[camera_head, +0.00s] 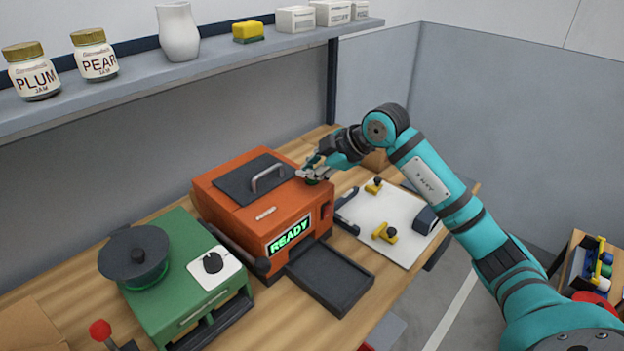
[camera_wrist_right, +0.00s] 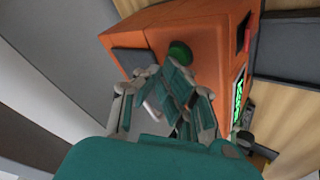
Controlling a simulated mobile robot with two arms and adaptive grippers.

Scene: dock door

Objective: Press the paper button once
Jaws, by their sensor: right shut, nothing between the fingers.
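An orange machine (camera_head: 225,212) with a lit READY display (camera_head: 289,236) stands on the wooden bench. A round green button sits on its top; in the right wrist view the button (camera_wrist_right: 180,53) shows just beyond the fingertips. In the head view only a sliver of the green button (camera_head: 313,182) shows beneath the fingers. No label saying paper is readable on it. My right gripper (camera_head: 312,172) is shut and empty, right over the button. I cannot tell whether the fingertips (camera_wrist_right: 166,76) touch it. My left gripper is out of view.
A dark lid with a grey handle (camera_head: 268,178) lies left of the button. A dark tray (camera_head: 330,278) juts out front. A green machine (camera_head: 180,262) stands left, a white board (camera_head: 385,215) with yellow clamps right. A shelf (camera_head: 180,75) runs along the wall.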

